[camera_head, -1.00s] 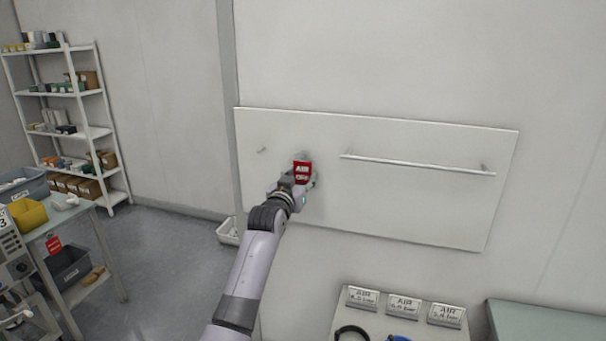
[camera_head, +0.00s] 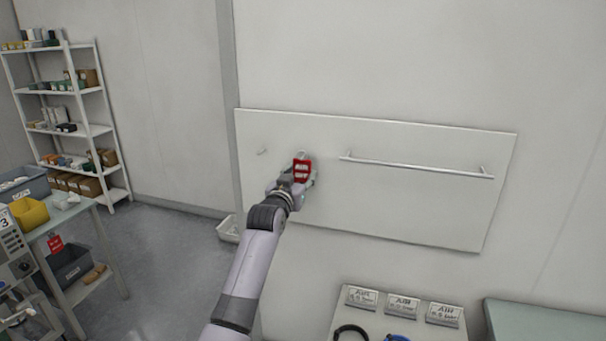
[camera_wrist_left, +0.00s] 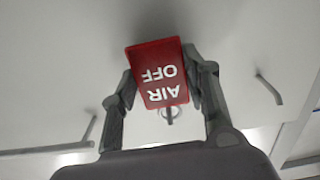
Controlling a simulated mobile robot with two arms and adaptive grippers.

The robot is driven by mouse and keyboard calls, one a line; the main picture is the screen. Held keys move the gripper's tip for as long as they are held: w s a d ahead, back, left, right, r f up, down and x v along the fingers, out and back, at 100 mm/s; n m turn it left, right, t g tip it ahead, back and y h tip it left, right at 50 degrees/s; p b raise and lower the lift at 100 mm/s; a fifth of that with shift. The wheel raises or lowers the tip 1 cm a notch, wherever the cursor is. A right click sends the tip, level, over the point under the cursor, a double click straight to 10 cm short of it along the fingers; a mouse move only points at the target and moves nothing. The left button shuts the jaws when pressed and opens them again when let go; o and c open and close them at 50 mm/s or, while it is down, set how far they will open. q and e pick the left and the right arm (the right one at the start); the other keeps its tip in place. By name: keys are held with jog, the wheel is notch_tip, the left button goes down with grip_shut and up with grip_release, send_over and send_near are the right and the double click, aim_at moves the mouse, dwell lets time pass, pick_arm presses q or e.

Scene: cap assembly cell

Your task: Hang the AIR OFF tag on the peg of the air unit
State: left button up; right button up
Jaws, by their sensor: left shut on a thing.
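The red AIR OFF tag (camera_head: 302,168) is held by my left gripper (camera_head: 300,180) in front of the white wall board (camera_head: 400,208). In the left wrist view the tag (camera_wrist_left: 158,66) sits between the two fingers of the left gripper (camera_wrist_left: 160,80), its lettering upside down. A small ring (camera_wrist_left: 170,113) shows at the tag's top end. A short peg (camera_head: 262,150) sticks out of the board to the left of the tag; it also shows in the wrist view (camera_wrist_left: 268,89), apart from the tag. I cannot make out the air unit. My right gripper is not in view.
A metal rail (camera_head: 415,167) runs along the board to the right. Several AIR labels (camera_head: 403,304) stand on a surface below. Another red tag (camera_head: 55,243) hangs at the bench on the left. A shelf rack (camera_head: 80,92) stands behind, with open floor before it.

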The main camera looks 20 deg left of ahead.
aim_at(302, 173)
pick_arm(q)
jog(key=shift+s+a+r+p, duration=0.1)
jog(key=shift+s+p, duration=1.7)
jog(key=shift+s, duration=0.45)
jog(key=shift+s+p, duration=0.35)
jog(key=shift+s, duration=0.2)
